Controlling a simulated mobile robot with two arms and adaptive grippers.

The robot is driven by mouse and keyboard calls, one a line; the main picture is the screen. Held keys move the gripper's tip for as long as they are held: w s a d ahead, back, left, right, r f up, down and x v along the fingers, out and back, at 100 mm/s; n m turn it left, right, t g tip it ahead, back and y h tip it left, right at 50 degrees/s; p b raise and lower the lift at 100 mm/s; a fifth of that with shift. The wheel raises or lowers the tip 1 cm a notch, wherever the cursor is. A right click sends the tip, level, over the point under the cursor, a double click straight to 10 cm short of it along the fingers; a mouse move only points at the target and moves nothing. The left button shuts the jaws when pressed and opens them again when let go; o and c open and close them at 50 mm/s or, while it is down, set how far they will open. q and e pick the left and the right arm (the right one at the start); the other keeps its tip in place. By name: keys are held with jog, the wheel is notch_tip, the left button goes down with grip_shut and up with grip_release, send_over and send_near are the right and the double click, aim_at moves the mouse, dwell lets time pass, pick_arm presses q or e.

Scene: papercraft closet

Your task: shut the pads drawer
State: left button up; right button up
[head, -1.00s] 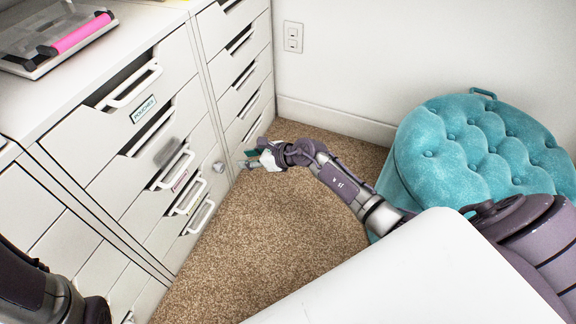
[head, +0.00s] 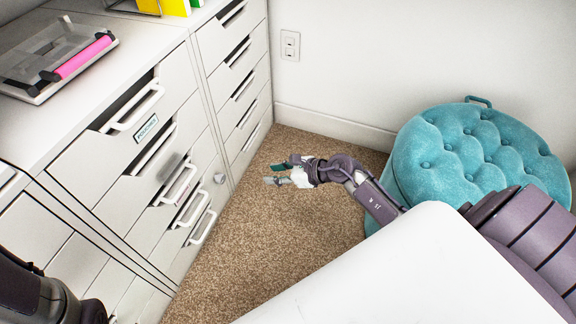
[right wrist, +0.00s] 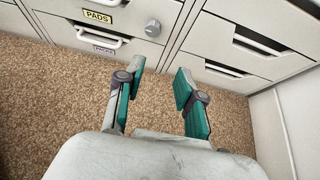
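The pads drawer front (right wrist: 60,10) shows at the upper left of the right wrist view, with a yellow PADS label (right wrist: 97,16) and a round grey knob (right wrist: 153,28) on its right part. The knob also shows in the head view (head: 219,179), where I cannot read the PADS label. How far the drawer stands out is hard to tell. My right gripper (head: 272,174) is over the carpet, to the right of the drawers and apart from them. In the right wrist view its teal fingers (right wrist: 158,82) are spread with nothing between them. My left gripper is out of view.
A drawer labelled POUCHES (head: 146,128) is at the top of the same unit. A second drawer column (head: 238,90) stands farther back. A teal tufted stool (head: 480,150) is at the right. Bare carpet (head: 270,235) lies between.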

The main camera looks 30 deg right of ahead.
jog(key=shift+p+v, duration=0.6)
jog(key=shift+v, duration=1.45)
